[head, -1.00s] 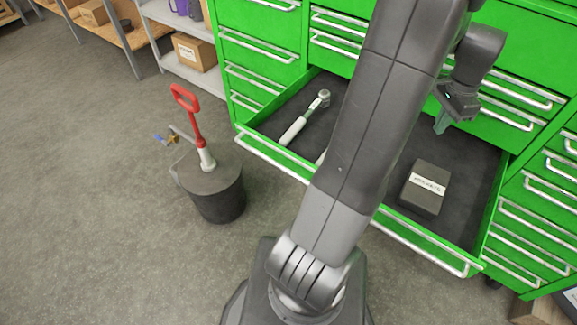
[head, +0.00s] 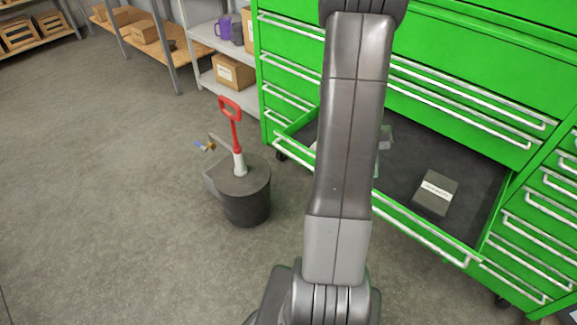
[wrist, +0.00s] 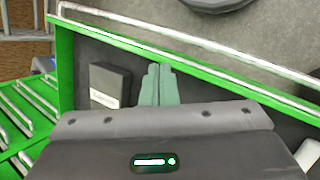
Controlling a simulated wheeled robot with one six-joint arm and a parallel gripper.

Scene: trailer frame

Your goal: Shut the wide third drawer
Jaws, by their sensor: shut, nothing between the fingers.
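The wide drawer (head: 400,217) of the green cabinet stands pulled out, with a long pale handle bar along its front. Its dark tray holds a dark box with a white label (head: 436,192). My gripper (head: 385,137) is mostly hidden behind my arm in the head view; only pale greenish finger parts show over the tray. In the wrist view, my gripper (wrist: 159,70) has its fingers together and empty, close to the inner side of the drawer's green front (wrist: 130,45). The labelled box (wrist: 108,84) lies left of the fingers. Whether they touch the front cannot be told.
A dark bucket-like container (head: 247,200) with a red-handled tool (head: 236,135) stands on the floor left of the drawer. A shelf with a cardboard box (head: 233,72) is behind it. Other cabinet drawers (head: 540,215) look shut. The floor at left is clear.

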